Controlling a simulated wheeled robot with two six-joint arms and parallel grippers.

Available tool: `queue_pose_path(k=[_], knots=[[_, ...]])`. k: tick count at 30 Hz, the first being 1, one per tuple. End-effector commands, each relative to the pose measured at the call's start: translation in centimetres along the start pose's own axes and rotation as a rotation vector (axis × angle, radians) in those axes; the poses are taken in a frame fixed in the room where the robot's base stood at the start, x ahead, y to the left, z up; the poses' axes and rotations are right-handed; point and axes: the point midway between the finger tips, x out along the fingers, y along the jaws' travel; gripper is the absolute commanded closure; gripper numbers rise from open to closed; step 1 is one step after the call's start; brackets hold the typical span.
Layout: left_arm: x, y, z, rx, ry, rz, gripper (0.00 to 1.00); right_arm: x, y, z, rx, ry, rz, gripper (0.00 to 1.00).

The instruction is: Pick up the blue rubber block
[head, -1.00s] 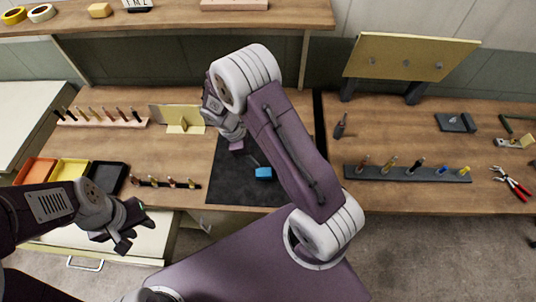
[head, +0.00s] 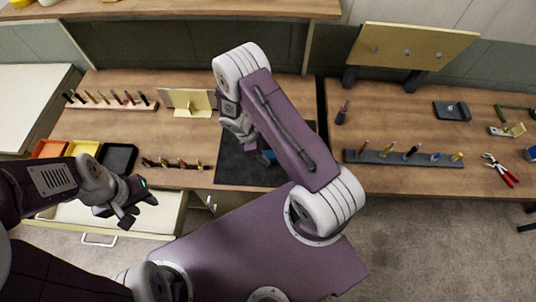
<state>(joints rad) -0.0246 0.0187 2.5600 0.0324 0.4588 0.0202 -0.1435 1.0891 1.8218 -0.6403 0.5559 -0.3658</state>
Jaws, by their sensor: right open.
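The blue rubber block (head: 269,155) lies on the dark mat (head: 236,168) on the workbench, mostly hidden behind my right arm and gripper. My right gripper (head: 258,148) is open and right at the block. The arm covers its fingers, so I cannot see whether the block is between them or touching them. My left gripper (head: 139,208) hangs in front of the bench's front edge, above the open drawer, well away from the block. Its dark fingers are small in view, and I cannot tell whether they are open or shut.
A rack of small tools (head: 173,164) stands left of the mat, with orange, yellow and black trays (head: 118,158) beyond it. A yellowish angled plate (head: 192,104) stands behind. A second tool rack (head: 402,159) and red pliers (head: 503,172) are on the right bench.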

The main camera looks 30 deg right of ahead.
Motion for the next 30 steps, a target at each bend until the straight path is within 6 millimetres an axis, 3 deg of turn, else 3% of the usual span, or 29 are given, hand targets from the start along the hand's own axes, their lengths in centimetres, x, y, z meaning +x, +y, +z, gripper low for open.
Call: queue_pose_path(k=[3, 9, 11, 16, 25, 30], knots=[[-0.3, 0.0, 0.0, 0.0, 0.0, 0.0, 0.64, 1.2, 0.0, 0.0, 0.001, 0.0, -0.001, 0.38], [-0.2, 0.0, 0.0, 0.0, 0.0, 0.0, 0.64, 1.4, 0.0, -0.1, 0.001, 0.001, 0.001, 0.38], [-0.2, 0.0, 0.0, 0.0, 0.0, 0.0, 0.64, 1.4, 0.0, -0.1, 0.0, 0.001, 0.0, 0.52], [-0.2, 0.0, 0.0, 0.0, 0.0, 0.0, 0.64, 1.3, 0.0, 0.0, 0.0, 0.001, 0.0, 0.99], [-0.1, 0.0, 0.0, 0.0, 0.0, 0.0, 0.64, 1.1, 0.1, 0.0, 0.001, 0.001, 0.001, 1.0], [0.5, 0.0, 0.1, 0.0, 0.0, 0.0, 0.64, -0.4, 0.1, 0.6, 0.002, 0.002, 0.003, 1.0]])
